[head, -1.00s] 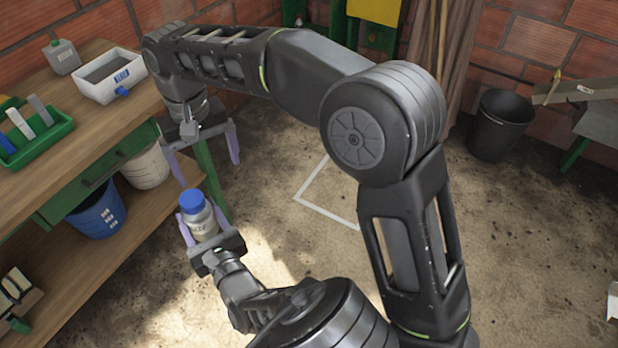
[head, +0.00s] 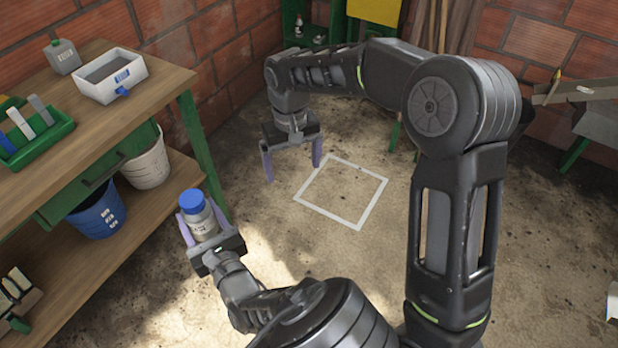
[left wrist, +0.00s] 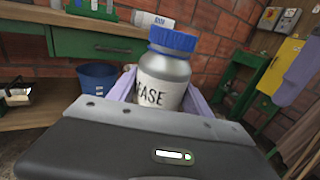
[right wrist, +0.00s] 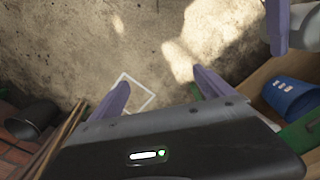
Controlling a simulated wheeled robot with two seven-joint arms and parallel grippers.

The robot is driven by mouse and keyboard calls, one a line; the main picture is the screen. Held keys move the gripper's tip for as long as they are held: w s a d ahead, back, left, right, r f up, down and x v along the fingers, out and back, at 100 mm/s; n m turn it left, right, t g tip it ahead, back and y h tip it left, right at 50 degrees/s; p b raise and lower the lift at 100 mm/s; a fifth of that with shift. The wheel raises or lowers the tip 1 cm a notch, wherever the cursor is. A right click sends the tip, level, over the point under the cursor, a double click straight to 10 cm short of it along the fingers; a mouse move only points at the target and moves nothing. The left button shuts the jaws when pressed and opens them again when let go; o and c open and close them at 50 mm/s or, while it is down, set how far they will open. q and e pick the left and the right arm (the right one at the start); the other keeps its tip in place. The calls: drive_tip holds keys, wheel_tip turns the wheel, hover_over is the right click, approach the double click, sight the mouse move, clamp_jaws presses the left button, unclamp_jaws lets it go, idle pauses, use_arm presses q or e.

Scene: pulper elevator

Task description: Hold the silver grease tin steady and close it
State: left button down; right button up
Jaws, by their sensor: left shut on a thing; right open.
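The silver grease tin (head: 204,229) has a blue lid (head: 191,201) on its top and a white label. In the left wrist view the tin (left wrist: 164,82) stands upright with the blue lid (left wrist: 173,40) seated on it and "EASE" readable on the label. My left gripper (head: 203,222) is shut on the tin's body and holds it above the floor. My right gripper (head: 292,168) is open and empty, to the right of and beyond the tin. Its two fingers point down, apart from the tin; the right wrist view shows nothing between them (right wrist: 158,90).
A wooden workbench (head: 130,150) stands at the left, with a white tray (head: 110,76) and a green rack (head: 35,130) on top. A blue bucket (head: 97,212) and a white bucket (head: 148,165) are on its lower shelf. A white square outline (head: 360,215) marks the clear floor.

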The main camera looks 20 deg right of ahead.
sight(206, 232)
use_arm(q)
drive_tip(key=shift+f, duration=0.2)
wheel_tip(206, 232, down, 6)
drive_tip(key=b, duration=0.6)
drive_tip(key=shift+f+b, duration=0.15)
drive_tip(key=shift+b, duration=0.25)
use_arm(e)
drive_tip(key=d+f+n, duration=0.1)
drive_tip(key=d+f, duration=0.2)
drive_tip(key=f, duration=0.3)
drive_tip(key=shift+s+d+f+n, duration=0.15)
drive_tip(key=shift+d+f+n, duration=0.05)
drive_tip(key=shift+d+n, duration=0.2)
drive_tip(key=shift+f, duration=0.1)
